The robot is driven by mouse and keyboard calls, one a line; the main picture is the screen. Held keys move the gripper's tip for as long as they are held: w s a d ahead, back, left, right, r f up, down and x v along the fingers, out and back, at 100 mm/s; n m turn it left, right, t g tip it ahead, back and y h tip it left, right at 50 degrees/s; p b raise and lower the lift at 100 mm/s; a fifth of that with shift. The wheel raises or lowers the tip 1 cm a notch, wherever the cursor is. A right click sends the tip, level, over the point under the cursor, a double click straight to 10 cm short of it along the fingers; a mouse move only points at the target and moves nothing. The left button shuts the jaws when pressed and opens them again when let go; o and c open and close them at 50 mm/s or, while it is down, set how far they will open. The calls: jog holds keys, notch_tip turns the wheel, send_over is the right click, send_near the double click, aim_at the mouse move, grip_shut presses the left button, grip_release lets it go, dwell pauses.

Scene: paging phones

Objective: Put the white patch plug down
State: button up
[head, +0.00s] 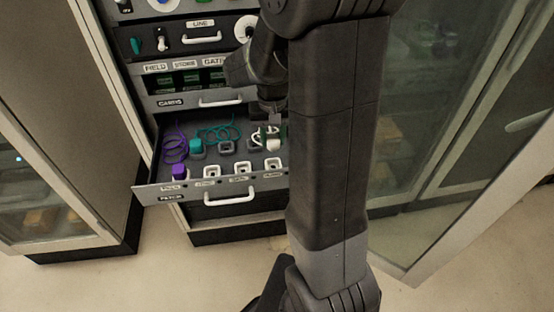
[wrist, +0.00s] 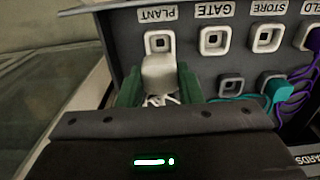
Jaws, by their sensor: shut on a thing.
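My gripper (wrist: 160,86) is shut on the white patch plug (wrist: 159,72), which sits between its green fingers in the wrist view. White cord shows just below the plug. The plug is close to the white-rimmed PLANT socket (wrist: 158,40); I cannot tell whether they touch. In the head view my gripper (head: 271,134) is low over the right part of the open patch drawer (head: 215,186). My arm hides part of that side, and loops of white cord (head: 257,138) show beside the fingers.
The front row also has empty GATE (wrist: 214,40) and STORE (wrist: 265,38) sockets, and a purple plug (head: 179,172) at FIELD. A teal plug (head: 196,146) sits in the back row beside an empty dark socket (head: 227,147). A glass cabinet (head: 430,130) stands to the right.

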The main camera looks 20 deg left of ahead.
aim_at(273, 137)
notch_tip(273, 137, down, 7)
jog(key=shift+r, duration=0.15)
dwell(0.4)
jog(key=shift+f+b, duration=0.25)
jog(key=shift+b, duration=0.05)
jog(key=o, duration=1)
notch_tip(273, 137, up, 13)
jog(key=shift+f+p, duration=0.2)
jog(key=shift+p, duration=0.35)
